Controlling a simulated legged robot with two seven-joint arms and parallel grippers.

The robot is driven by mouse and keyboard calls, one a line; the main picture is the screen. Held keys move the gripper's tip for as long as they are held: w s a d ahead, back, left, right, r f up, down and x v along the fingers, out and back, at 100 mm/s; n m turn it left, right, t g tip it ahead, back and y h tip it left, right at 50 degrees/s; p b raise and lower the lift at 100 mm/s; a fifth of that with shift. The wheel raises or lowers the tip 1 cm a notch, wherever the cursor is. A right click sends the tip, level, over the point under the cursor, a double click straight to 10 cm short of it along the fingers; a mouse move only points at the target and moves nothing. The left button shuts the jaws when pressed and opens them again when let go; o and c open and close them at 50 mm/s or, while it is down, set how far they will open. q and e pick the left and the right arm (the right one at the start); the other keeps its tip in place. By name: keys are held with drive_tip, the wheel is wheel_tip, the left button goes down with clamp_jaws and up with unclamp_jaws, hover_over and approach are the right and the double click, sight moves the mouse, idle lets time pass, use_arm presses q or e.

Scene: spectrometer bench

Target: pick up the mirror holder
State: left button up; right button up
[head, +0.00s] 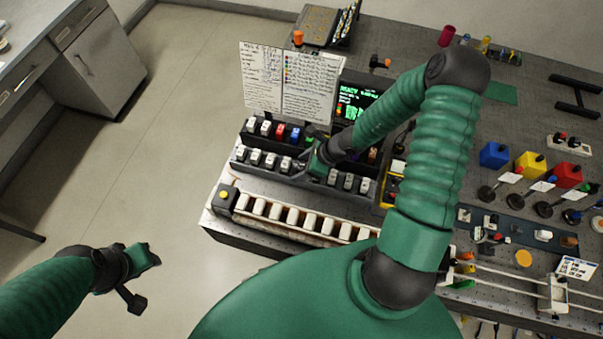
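My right gripper (304,158) is over the rows of small blocks on the bench, at the right part of the second row. Its dark fingers are small and overlap the blocks, so I cannot tell whether they are open or shut on one. The second row (257,158) holds several grey-and-white blocks in a dark rack. The row behind has white, red and blue blocks (280,132). I cannot tell which piece is the mirror holder. My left gripper (142,276) hangs over bare floor at the lower left, its two fingers apart with nothing between them.
A front rack (294,215) holds several white blocks near the bench edge. Two written boards (290,82) and a dark screen (354,104) stand behind. Blue (493,154), yellow (531,164) and red (567,175) boxes are at right. A cabinet (97,62) stands left across open floor.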

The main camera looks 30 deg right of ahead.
clamp_jaws()
